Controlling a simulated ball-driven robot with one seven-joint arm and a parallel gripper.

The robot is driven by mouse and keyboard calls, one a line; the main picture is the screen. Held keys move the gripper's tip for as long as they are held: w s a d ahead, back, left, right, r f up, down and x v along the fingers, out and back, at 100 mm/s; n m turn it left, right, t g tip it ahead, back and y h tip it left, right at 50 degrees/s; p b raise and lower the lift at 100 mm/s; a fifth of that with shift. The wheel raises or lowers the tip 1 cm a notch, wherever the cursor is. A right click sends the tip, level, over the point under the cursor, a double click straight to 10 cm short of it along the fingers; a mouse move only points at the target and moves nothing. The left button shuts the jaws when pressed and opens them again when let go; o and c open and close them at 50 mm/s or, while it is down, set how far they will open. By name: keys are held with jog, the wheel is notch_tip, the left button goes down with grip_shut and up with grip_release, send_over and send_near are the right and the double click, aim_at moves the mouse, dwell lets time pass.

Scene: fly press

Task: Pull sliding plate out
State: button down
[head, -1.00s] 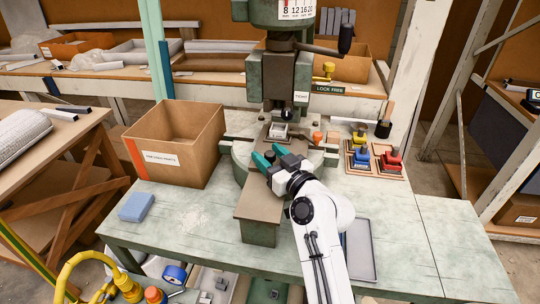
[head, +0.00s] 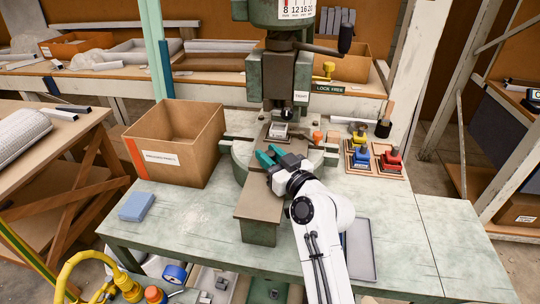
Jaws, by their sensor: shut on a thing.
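The green fly press (head: 279,75) stands at the back of the bench, with its ram above a small pale metal part (head: 279,131). The sliding plate (head: 276,140) lies under that part at the press bed, partly hidden by my gripper. A brown flat guide (head: 259,201) runs from the bed toward the front of the bench. My gripper (head: 267,156) has teal fingers and is at the near end of the plate, just in front of the pale part. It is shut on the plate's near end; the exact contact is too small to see.
An open cardboard box (head: 176,143) stands left of the press, with a blue block (head: 136,206) in front. Blue, yellow and red fixtures (head: 375,155) sit on the right. A grey tray (head: 361,250) lies beside my arm.

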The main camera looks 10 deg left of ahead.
jog(key=shift+s, duration=0.1)
jog(key=s+p, duration=0.6)
jog(key=s, duration=1.1)
jog(key=shift+a, duration=0.25)
jog(key=c, duration=0.9)
grip_release()
jog(key=b+v, duration=0.2)
jog(key=v, duration=0.8)
jog(key=shift+s+d, duration=0.25)
jog(key=shift+d, duration=0.05)
